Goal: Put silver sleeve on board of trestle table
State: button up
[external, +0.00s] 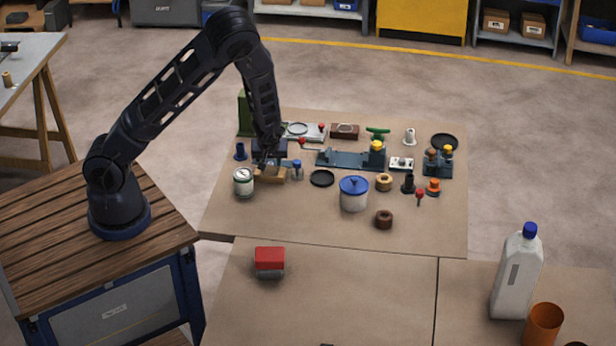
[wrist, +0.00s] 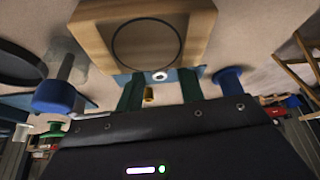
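My gripper (external: 265,157) points down at the left of the large work table, just above a wooden block (external: 271,175). In the wrist view its two dark green fingers (wrist: 160,90) stand apart, with a gap between them. A small bright silver ring (wrist: 160,76) with a dark centre shows beyond the gap, at the block's edge; it may be the silver sleeve seen end-on, but I cannot be sure. No sleeve stands out clearly in the external view near the gripper. A table with wooden trestle legs and a pale grey board (external: 32,58) stands at the far left.
A can (external: 243,182) stands close to my gripper. A blue-lidded jar (external: 354,194), a black disc (external: 322,178) and several small fittings crowd the work table. A small brass-coloured cylinder (external: 7,80) stands on the trestle board. Open floor separates the two tables.

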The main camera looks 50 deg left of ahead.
jog(key=v, duration=1.2)
jog(key=shift+r, duration=0.2)
jog(key=s+a+r+m+t+h, duration=0.1)
jog(key=s+a+r+m+h, duration=0.3)
jog(key=s+r+m, duration=0.7)
jog(key=shift+s+r+t, duration=0.4)
jog(key=shift+s+r, duration=7.85)
jog(key=shift+r, duration=1)
jog(key=shift+a, duration=0.1)
